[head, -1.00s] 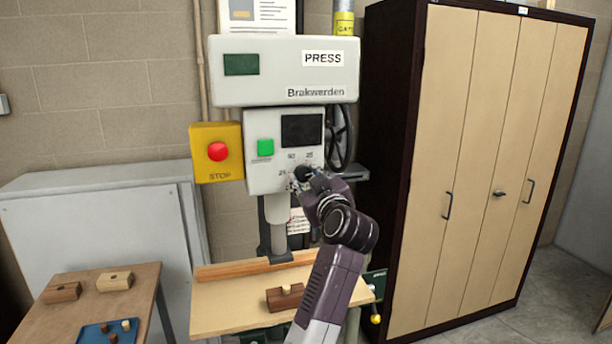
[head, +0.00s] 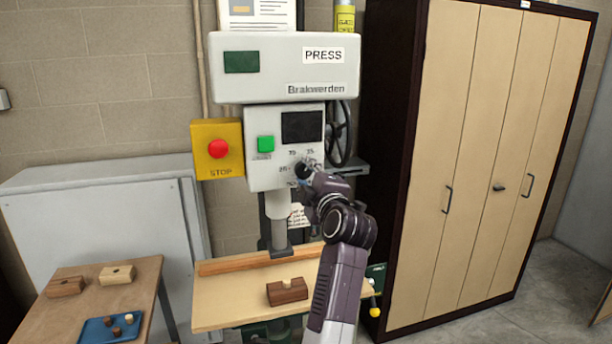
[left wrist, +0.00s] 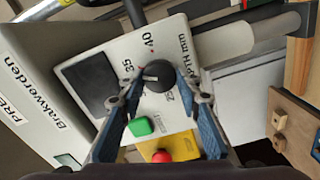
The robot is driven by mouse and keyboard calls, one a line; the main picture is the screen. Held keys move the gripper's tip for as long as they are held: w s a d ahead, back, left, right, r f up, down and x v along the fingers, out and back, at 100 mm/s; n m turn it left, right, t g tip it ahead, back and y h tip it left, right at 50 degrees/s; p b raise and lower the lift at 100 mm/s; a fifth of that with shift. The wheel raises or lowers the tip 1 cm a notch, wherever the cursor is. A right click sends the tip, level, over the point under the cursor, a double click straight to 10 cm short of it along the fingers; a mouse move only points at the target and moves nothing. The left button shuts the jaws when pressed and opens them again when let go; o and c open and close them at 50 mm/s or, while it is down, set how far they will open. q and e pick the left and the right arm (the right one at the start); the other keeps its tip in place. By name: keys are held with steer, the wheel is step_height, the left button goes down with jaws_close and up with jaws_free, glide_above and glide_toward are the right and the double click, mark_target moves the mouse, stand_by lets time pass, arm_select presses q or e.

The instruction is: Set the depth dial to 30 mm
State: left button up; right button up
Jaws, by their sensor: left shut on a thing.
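The depth dial (left wrist: 158,74) is a round black knob on the light grey press panel (left wrist: 112,62). Printed numbers around it include 25, 35 and 40 in the left wrist view. A small pale mark shows on the knob, but I cannot tell which number it points to. My left gripper (left wrist: 157,86) has its two blue fingers on either side of the knob and is shut on it. In the head view the dial (head: 303,170) is partly hidden by my left gripper (head: 308,175). My right gripper is out of view.
A green button (head: 265,144) and a dark display (head: 301,127) are on the same panel. A yellow box with a red stop button (head: 218,148) is to its left. Below, a brown block (head: 287,292) lies on the press table (head: 235,307). A tall cabinet (head: 470,170) stands right.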

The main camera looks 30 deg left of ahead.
arm_select(q)
steer(key=n, duration=0.1)
steer(key=n+b, duration=0.1)
steer(key=n, duration=0.1)
steer(key=n+b, duration=0.1)
steer(key=shift+f+n, duration=0.25)
steer(key=shift+n, duration=0.05)
steer(key=shift+n+b, duration=1.5)
steer(key=shift+n, duration=1.1)
steer(key=o, duration=1.2)
steer(key=shift+r, duration=0.1)
steer(key=shift+c, duration=0.2)
